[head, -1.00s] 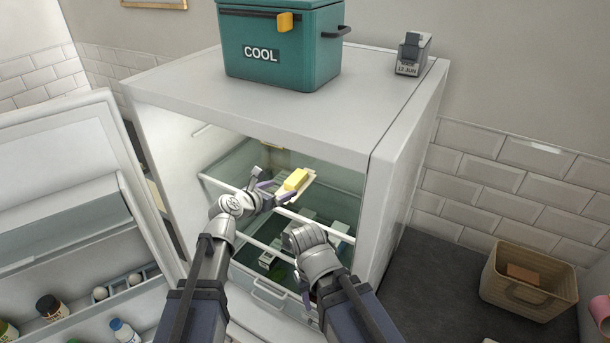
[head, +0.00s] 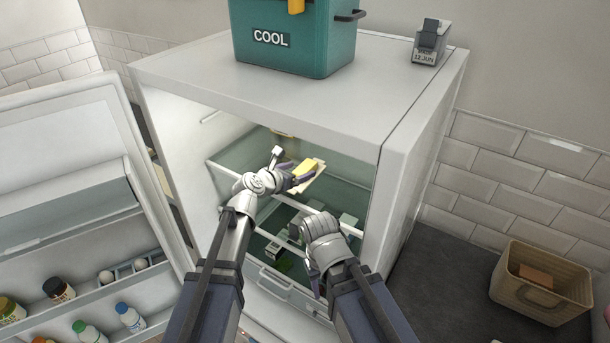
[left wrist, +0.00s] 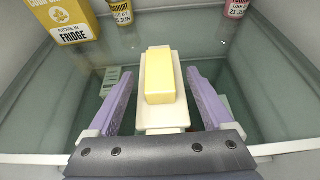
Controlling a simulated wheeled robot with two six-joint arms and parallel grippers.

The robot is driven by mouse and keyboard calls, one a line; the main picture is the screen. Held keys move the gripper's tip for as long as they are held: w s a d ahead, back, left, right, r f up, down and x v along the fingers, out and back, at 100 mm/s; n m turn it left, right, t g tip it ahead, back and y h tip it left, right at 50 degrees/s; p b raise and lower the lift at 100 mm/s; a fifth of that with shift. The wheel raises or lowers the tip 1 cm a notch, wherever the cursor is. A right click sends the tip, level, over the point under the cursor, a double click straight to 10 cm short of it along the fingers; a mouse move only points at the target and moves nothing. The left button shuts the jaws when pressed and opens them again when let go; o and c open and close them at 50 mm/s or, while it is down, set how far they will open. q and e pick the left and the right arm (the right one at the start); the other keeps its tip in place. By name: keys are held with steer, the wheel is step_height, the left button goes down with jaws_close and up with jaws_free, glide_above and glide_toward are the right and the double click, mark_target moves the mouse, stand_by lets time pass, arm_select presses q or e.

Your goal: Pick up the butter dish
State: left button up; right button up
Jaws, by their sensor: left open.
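The butter dish is a cream, narrow dish (left wrist: 163,123) with a yellow block of butter (left wrist: 159,75) on it. It sits on the glass shelf inside the open fridge. In the head view the dish (head: 318,178) shows partly behind my left gripper (head: 294,172). In the left wrist view my left gripper (left wrist: 158,110) is open, with one purple finger on each side of the dish and a gap on both sides. My right arm reaches to the fridge front in the head view; its fingers are hidden.
A yellow carton (left wrist: 68,20) and small labelled tubs (left wrist: 122,11) stand behind the dish. The fridge door (head: 75,190) is open at left. A teal cool box (head: 295,42) stands on top. A basket (head: 542,282) is at right on the dark worktop (head: 455,270).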

mark_target(304, 167)
arm_select(q)
steer(key=b+x, duration=0.1)
steer(key=x, duration=0.3)
steer(key=shift+w+f, duration=0.15)
steer(key=shift+w, duration=0.15)
steer(key=shift+s, duration=0.15)
steer(key=shift+c, duration=0.6)
jaws_close()
